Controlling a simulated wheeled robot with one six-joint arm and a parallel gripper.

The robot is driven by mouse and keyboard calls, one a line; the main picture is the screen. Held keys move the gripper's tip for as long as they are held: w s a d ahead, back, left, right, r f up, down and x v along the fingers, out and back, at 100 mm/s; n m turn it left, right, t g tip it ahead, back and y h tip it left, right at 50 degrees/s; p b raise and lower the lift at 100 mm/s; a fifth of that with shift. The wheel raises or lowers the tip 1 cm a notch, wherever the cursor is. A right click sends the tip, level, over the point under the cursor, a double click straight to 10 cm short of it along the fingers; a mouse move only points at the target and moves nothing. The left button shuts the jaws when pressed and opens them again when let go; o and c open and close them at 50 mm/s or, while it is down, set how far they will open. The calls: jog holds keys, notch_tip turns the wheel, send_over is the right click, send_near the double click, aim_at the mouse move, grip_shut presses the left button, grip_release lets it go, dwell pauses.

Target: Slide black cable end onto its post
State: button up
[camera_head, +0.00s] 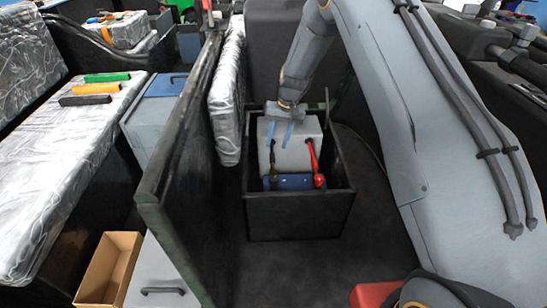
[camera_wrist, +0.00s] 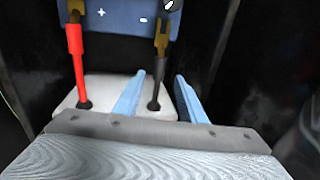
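The black cable (camera_wrist: 154,92) runs up to a brass end (camera_wrist: 161,38) beside the minus mark. The red cable (camera_wrist: 75,50) ends in a brass clamp (camera_wrist: 76,8) at the left. My gripper (camera_wrist: 159,75) is open, its blue fingers to either side of the black cable in the picture, with no visible contact.
The black box (camera_head: 298,216) has raised walls close around the battery. A tall dark panel (camera_head: 180,165) stands to the left. Green (camera_head: 107,77), orange (camera_head: 96,88) and black (camera_head: 85,100) items lie on the silver seat. An open cardboard box (camera_head: 108,268) is at lower left.

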aim_at(273, 157)
jog(key=f, duration=0.3)
jog(key=a+f, duration=0.1)
jog(key=f, duration=0.3)
jog(key=shift+a+p, duration=0.2)
jog(key=shift+p, duration=0.1)
grip_shut()
